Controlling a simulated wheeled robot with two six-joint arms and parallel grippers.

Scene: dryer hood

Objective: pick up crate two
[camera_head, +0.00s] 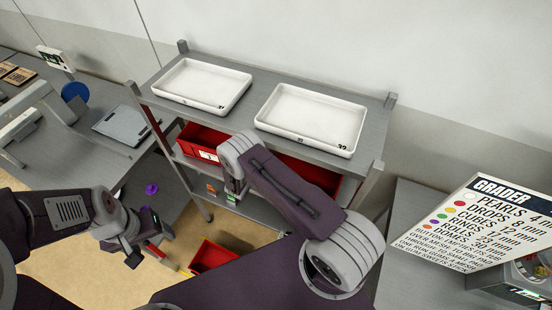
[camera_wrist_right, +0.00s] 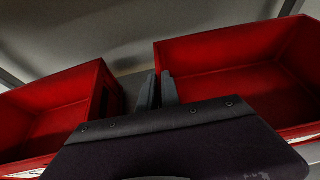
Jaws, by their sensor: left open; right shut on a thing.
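Two red crates stand on the shelf under the white trays: a left one (camera_head: 203,142) with a white label and a right one (camera_head: 312,172) largely hidden by my right arm. I cannot read which is crate two. Both show in the right wrist view, the left crate (camera_wrist_right: 60,105) and the right crate (camera_wrist_right: 225,65). My right gripper (camera_wrist_right: 159,88) is shut on the near left wall of the right crate, with a finger on each side. The crate appears to rest on the shelf. My left gripper (camera_head: 138,247) is open and empty, low at the left.
Two white trays (camera_head: 203,85) and (camera_head: 312,118) sit on the rack's top shelf. A third red crate (camera_head: 212,256) is low down in front of the rack. A grader sign (camera_head: 485,222) stands at the right. A grey bench with equipment is at the left.

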